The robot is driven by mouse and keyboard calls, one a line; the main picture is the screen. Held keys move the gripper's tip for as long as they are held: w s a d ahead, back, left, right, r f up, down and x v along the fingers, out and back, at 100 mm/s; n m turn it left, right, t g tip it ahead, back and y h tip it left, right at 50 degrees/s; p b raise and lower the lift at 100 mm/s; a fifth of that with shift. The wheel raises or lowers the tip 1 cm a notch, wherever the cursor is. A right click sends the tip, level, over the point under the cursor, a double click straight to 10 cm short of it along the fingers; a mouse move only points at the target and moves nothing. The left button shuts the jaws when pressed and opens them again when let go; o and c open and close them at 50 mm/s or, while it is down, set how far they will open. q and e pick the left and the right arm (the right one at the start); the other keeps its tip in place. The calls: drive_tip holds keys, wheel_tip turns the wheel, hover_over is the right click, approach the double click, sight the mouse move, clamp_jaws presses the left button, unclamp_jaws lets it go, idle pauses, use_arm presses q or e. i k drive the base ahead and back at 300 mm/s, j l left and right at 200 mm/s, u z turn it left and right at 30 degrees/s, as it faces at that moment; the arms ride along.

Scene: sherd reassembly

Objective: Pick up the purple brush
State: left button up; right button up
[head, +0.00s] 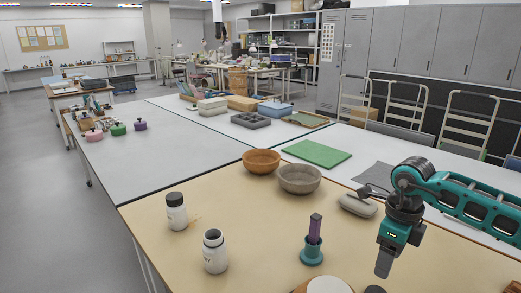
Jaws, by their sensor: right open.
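The purple brush (315,229) stands upright in a small teal holder (312,257) on the tan tabletop. Its lower end is hidden inside the holder. My right gripper (383,268) points down to the right of the brush, apart from it. It is open and I see nothing held in it. My left gripper is not in view.
Two white jars, one capped (176,212) and one open (214,252), stand left of the brush. An orange-brown bowl (261,161), a grey bowl (299,179) and a grey lump (357,205) lie behind it. Partly cut-off items sit at the front edge.

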sight(315, 219)
drive_tip(key=k+j, duration=0.75)
drive_tip(key=k, duration=0.05)
